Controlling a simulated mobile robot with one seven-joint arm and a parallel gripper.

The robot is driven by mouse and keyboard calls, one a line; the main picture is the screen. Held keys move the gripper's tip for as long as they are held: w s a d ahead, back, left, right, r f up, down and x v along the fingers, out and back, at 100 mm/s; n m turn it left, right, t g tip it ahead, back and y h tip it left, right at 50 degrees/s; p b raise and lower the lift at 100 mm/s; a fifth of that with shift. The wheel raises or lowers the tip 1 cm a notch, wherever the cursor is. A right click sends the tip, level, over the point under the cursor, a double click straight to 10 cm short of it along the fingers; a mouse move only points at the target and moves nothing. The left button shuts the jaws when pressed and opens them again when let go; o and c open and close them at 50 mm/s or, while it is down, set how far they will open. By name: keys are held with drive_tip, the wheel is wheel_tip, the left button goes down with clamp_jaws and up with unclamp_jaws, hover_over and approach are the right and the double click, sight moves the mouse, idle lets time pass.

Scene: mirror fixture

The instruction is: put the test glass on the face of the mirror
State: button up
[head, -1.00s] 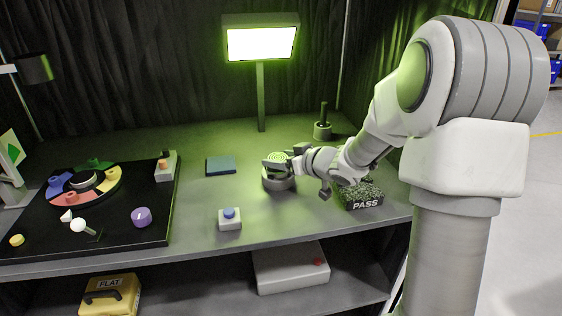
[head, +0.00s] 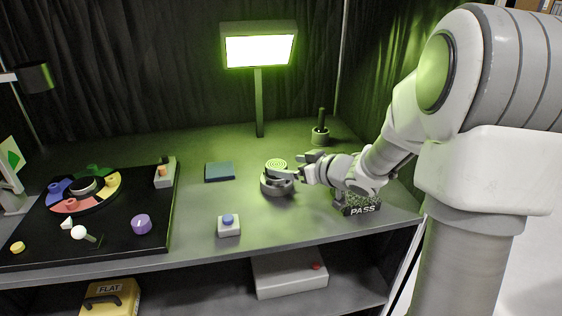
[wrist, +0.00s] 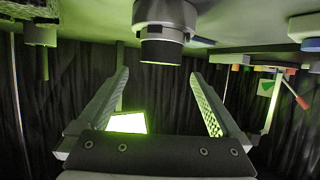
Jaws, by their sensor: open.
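The test glass (head: 276,164), a round disc with green and dark concentric rings, lies on top of the round grey mirror mount (head: 277,186). The mirror's face is hidden beneath it. My gripper (head: 301,173) is just right of the disc in the head view. Its two fingers (wrist: 160,75) are spread with nothing between them, and the disc shows beyond them, apart from both.
A green-lit lamp (head: 259,50) stands behind. A PASS block (head: 362,209) sits under my forearm, and a black-handled pot (head: 320,134) stands at back right. A blue-buttoned box (head: 229,228), a dark pad (head: 220,172) and a black tray (head: 120,250) lie to the left.

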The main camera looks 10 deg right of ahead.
drive_tip(key=p+v, duration=0.1)
drive_tip(key=v, duration=0.6)
drive_tip(key=shift+s, duration=0.15)
